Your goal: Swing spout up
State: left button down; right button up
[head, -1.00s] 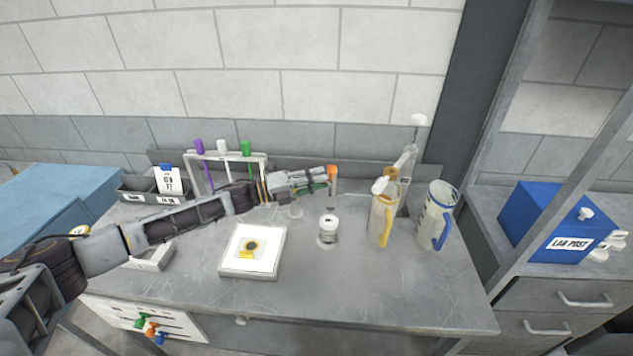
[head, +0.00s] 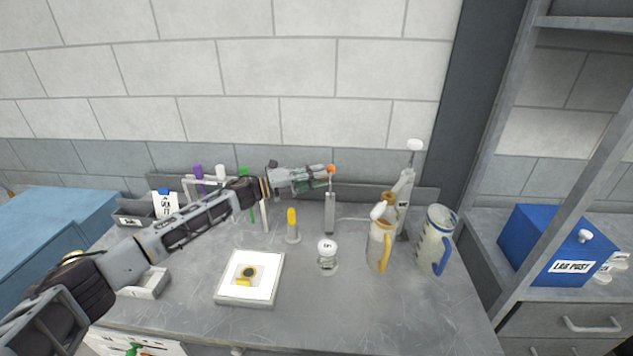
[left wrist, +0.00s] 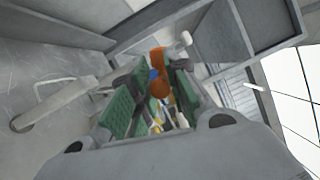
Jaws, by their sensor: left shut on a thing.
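My left gripper (head: 325,174) is shut on an orange knob (head: 332,168) in the head view. A thin rod runs down from the knob to a grey upright post (head: 330,213) on the bench. In the left wrist view the orange knob (left wrist: 159,75) sits between the green finger pads. A white-tipped tan piece (head: 384,207), next to a tall grey stand (head: 404,190) with a white knob, hangs over a jug with a yellow handle (head: 379,250). I cannot tell for sure which part is the spout. My right gripper is not in view.
A jug with a blue handle (head: 435,240) stands to the right. A small lidded jar (head: 327,258), a yellow-capped tube (head: 292,226) and a white square plate (head: 250,294) are on the bench. A rack with coloured caps (head: 221,183) is behind my left arm. The bench's front is mostly clear.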

pick_arm(q)
jog(key=shift+w+r+n+p, duration=0.3)
jog(key=shift+w+n+p, duration=0.05)
jog(key=shift+w+n, duration=0.4)
jog(key=c, duration=1.4)
grip_release()
jog(key=shift+o, duration=0.2)
jog(key=shift+f, duration=0.1)
jog(key=v, duration=1.2)
jog(key=shift+r, duration=0.25)
jog(key=shift+s, duration=0.15)
